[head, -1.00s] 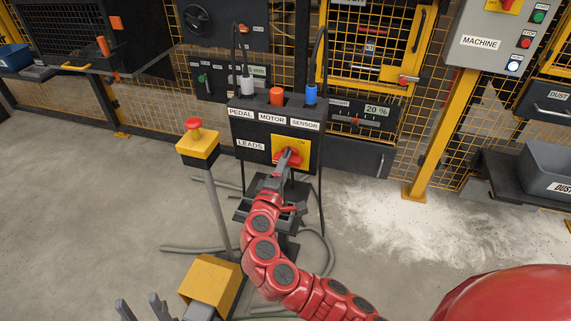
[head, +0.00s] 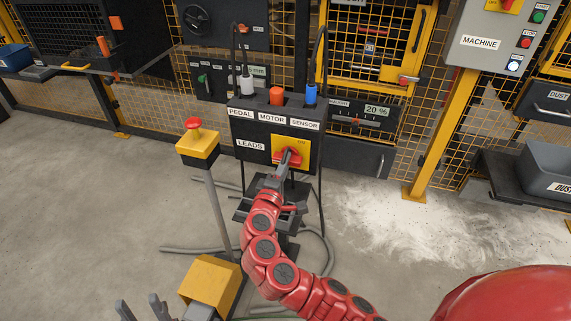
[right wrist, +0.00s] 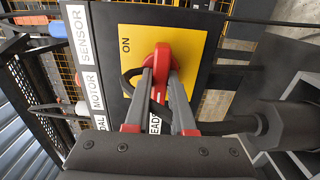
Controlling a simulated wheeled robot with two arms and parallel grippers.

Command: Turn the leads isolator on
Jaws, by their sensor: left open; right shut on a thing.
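The leads isolator is a yellow plate (head: 304,146) with a red handle (head: 291,156), on a black box (head: 248,157) labelled LEADS. My right gripper (head: 284,165) reaches it from below and is shut on the red handle. The right wrist view shows the two grey fingers (right wrist: 163,88) against the handle (right wrist: 162,58), in front of the yellow plate (right wrist: 190,40) with the word ON. The fingers hide part of the handle, so its exact angle is hard to tell. My left gripper (head: 139,309) is open and empty at the bottom edge.
PEDAL, MOTOR and SENSOR plugs top the box; the blue one (head: 310,94) has a cable. A yellow pedal housing (head: 210,282) and cables lie on the floor. Open floor lies left.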

